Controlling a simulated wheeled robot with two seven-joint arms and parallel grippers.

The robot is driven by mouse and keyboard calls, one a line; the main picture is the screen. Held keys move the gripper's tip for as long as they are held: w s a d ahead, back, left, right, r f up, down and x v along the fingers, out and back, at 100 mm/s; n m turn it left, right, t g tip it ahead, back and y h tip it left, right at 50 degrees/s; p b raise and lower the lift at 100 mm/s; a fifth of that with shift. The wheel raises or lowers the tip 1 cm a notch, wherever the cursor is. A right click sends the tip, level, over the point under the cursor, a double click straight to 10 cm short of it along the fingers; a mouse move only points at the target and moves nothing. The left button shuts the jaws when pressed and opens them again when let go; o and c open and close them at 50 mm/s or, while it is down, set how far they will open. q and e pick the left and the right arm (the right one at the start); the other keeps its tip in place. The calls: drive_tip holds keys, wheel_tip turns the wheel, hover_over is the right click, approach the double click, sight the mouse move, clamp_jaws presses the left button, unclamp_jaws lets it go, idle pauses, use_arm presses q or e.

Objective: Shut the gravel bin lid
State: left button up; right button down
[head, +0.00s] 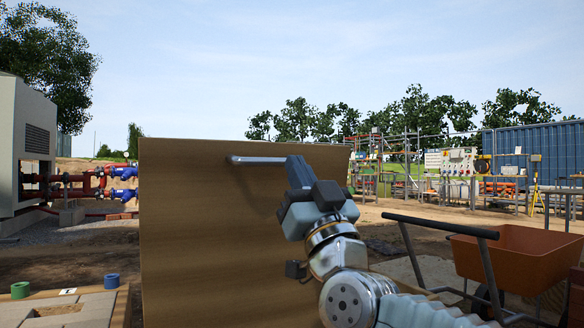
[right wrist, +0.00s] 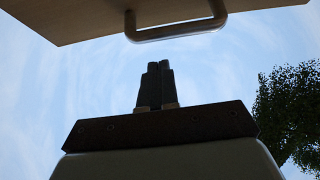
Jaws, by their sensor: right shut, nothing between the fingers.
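The gravel bin lid (head: 205,240) stands raised like a wide brown board in the middle of the head view, its face towards me. A metal bar handle (head: 254,160) sits near its top edge. My right gripper (head: 296,168) is in front of the lid, its fingers near the right end of the handle. In the right wrist view the gripper's fingers (right wrist: 159,70) are shut and empty, with a gap of sky between them and the handle (right wrist: 178,33). The lid's edge (right wrist: 75,18) shows above. The bin and its gravel are hidden. My left gripper is not in view.
An orange wheelbarrow (head: 520,258) stands close on the right, its handles reaching towards me. A low frame of grey slabs (head: 75,310) with a green ring (head: 20,290) and a blue ring (head: 112,281) is at lower left. Red and blue pipes stand behind it.

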drive_tip(key=shift+w+a+f, duration=0.1)
drive_tip(key=shift+w+a, duration=0.15)
drive_tip(key=shift+w, duration=0.3)
drive_tip(key=shift+w+a, duration=0.2)
drive_tip(key=shift+w, duration=0.35)
